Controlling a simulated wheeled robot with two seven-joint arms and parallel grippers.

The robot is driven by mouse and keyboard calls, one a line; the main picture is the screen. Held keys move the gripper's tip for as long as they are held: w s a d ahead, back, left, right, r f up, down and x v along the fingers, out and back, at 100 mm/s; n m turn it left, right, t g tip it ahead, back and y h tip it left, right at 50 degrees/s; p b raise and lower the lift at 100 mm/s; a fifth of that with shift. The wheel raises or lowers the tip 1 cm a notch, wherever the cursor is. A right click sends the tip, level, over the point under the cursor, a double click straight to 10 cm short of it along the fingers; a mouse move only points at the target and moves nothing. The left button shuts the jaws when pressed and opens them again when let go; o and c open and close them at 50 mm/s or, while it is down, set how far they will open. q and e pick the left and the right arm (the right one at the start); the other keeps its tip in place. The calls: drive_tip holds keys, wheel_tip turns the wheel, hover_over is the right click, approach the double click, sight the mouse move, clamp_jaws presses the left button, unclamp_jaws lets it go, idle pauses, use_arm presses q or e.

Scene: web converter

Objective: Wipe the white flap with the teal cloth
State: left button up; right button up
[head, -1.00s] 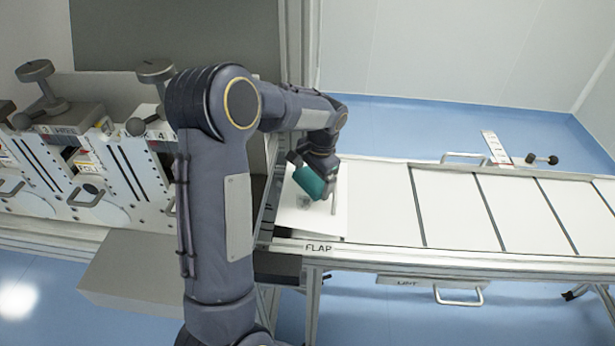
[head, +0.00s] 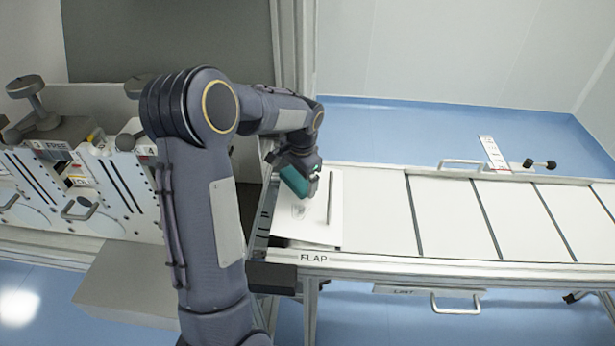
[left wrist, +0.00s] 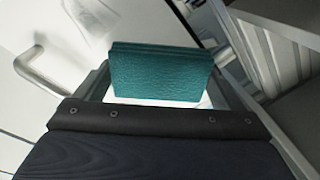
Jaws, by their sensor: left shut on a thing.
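The white flap (head: 318,228) is the raised white plate at the left end of the table, above the label FLAP. It has a thin grey bar handle (head: 331,198) and a faint grey smudge (head: 298,211). My left gripper (head: 300,182) is shut on the teal cloth (head: 296,180), over the flap's far left part. In the left wrist view the folded teal cloth (left wrist: 160,75) sits between the fingers, with the white flap (left wrist: 90,22) behind it and the bar handle (left wrist: 40,68) at left. I cannot tell whether the cloth touches the flap. My right gripper is not in view.
White table panels (head: 455,215) with dark seams run to the right and are clear. A machine with levers and handles (head: 75,190) stands at left. A grey box (head: 130,282) juts out at lower left. A drawer handle (head: 457,303) sits under the table.

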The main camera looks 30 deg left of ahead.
use_arm(q)
drive_tip(key=shift+s+a+r, duration=0.15)
drive_tip(key=shift+s+a, duration=0.3)
drive_tip(key=shift+a, duration=0.25)
drive_tip(key=shift+r, duration=0.1)
drive_tip(key=shift+w+d+r+p, duration=0.1)
drive_tip(key=shift+d+r+p, duration=0.05)
drive_tip(key=shift+r+p, duration=0.75)
drive_tip(key=shift+w+d+r+p, duration=0.15)
drive_tip(key=shift+r+p, duration=0.5)
drive_tip(key=shift+r, duration=0.35)
drive_tip(key=shift+s+d+r+p, duration=0.1)
drive_tip(key=shift+d+r+p, duration=0.05)
drive_tip(key=shift+r+p, duration=0.75)
drive_tip(key=shift+r, duration=0.1)
drive_tip(key=shift+w+d+r+p, duration=0.1)
drive_tip(key=shift+d+r+p, duration=0.05)
drive_tip(key=shift+r+p, duration=0.5)
drive_tip(key=shift+w+d+r+p, duration=0.1)
drive_tip(key=shift+r+p, duration=0.35)
drive_tip(key=shift+r, duration=0.4)
